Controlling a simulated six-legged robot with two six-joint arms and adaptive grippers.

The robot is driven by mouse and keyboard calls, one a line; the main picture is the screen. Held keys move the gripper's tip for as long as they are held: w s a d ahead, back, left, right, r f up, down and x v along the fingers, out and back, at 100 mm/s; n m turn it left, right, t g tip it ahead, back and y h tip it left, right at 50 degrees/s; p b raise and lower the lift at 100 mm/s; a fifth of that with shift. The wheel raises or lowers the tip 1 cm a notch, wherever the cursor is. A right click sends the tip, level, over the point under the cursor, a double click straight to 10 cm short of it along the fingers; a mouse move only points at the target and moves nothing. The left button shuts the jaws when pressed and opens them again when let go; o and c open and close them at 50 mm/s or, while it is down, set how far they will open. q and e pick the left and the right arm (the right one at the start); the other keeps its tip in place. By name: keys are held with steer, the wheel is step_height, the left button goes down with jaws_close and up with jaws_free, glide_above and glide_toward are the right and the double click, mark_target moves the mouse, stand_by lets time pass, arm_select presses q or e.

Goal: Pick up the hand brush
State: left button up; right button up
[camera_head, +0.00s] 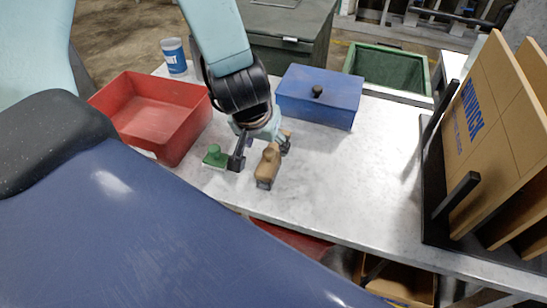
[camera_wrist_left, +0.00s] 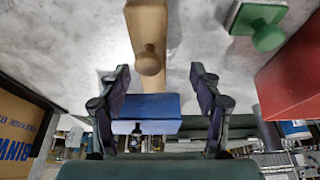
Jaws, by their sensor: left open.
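The hand brush (camera_head: 267,167) has a light wooden body with a rounded knob-like end and lies on the grey table near its front edge. In the left wrist view the brush (camera_wrist_left: 148,22) lies just beyond the fingertips, between the lines of the two fingers and nearer the left one in the picture. My left gripper (camera_head: 262,152) is open and empty, low over the table with a finger to each side of the brush. Its spread fingers also show in the left wrist view (camera_wrist_left: 160,76). I cannot tell whether they touch the brush. My right gripper is not in view.
A green knobbed block (camera_head: 215,157) sits close to the left finger. A red tray (camera_head: 160,88) is at left, a blue lidded box (camera_head: 320,92) behind the gripper, a blue-white can (camera_head: 174,56) at the back. Cardboard (camera_head: 495,125) stands in a black rack at right. The table's right middle is clear.

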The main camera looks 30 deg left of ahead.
mark_target(273, 159)
arm_select(q)
steer(key=shift+a+f, duration=0.2)
steer(key=shift+f, duration=0.5)
steer(key=shift+s+d+b, duration=0.15)
steer(key=shift+d+b, duration=0.3)
steer(key=shift+d, duration=0.1)
steer(key=shift+d+f, duration=0.2)
steer(key=shift+d, duration=0.1)
steer(key=b+x, duration=0.1)
steer(key=x, duration=0.1)
steer(key=b+x, duration=0.2)
steer(key=shift+a+f, duration=0.3)
steer(key=shift+f, duration=0.05)
steer(key=shift+d+f, duration=0.1)
steer(key=shift+d+r, duration=0.25)
steer(key=shift+d, duration=0.05)
steer(key=shift+c, duration=0.5)
steer(key=shift+a+f, duration=0.15)
steer(key=shift+a, duration=0.15)
steer(key=c, duration=0.5)
steer(key=shift+d, duration=0.25)
steer(key=c, duration=0.4)
steer(key=shift+a, duration=0.1)
steer(key=c, duration=0.3)
steer(key=shift+a, duration=0.1)
steer(key=shift+c, duration=0.2)
